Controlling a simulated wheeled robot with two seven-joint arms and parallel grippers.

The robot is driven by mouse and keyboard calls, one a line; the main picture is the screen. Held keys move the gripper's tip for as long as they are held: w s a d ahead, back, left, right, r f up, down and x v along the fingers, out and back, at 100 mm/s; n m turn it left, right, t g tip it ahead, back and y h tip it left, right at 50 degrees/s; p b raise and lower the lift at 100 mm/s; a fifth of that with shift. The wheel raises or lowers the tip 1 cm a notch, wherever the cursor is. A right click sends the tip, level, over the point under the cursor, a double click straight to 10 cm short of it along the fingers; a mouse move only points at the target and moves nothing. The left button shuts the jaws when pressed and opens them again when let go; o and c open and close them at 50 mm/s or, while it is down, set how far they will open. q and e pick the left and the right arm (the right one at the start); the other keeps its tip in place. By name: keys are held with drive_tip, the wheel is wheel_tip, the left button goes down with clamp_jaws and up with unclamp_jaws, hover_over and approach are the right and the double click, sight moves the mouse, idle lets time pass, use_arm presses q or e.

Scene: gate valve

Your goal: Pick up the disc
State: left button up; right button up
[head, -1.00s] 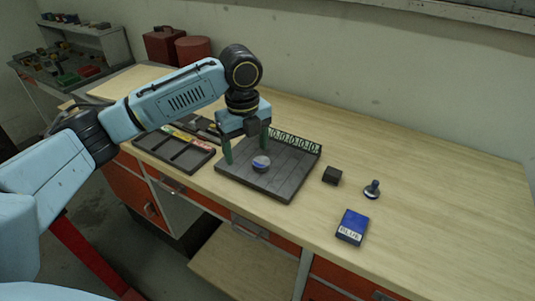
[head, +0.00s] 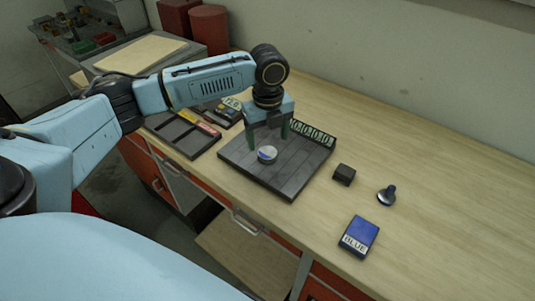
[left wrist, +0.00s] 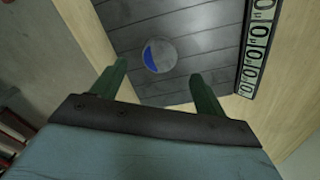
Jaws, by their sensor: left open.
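The disc (head: 267,154) is small, round and grey with a blue patch. It lies on the dark slatted board (head: 293,186) on the workbench. In the left wrist view the disc (left wrist: 160,55) shows beyond the fingertips, a little left of the middle between them. My left gripper (head: 268,147) is open and empty, pointing down over the board, with its two green fingers apart. The wrist view shows the open fingers (left wrist: 158,75) with the disc not between them. My right gripper is not in view.
A blue box labelled BLUE (head: 360,236), a dark block (head: 344,174) and a metal knob-like part (head: 387,195) stand right of the board. A dark compartment tray (head: 183,137) lies left of it. The bench's right side is clear.

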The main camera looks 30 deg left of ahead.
sight(267, 152)
use_arm(q)
wheel_tip(267, 152, down, 5)
drive_tip(key=shift+a+r, duration=0.1)
drive_tip(key=shift+a, duration=0.05)
drive_tip(key=c, duration=1.3)
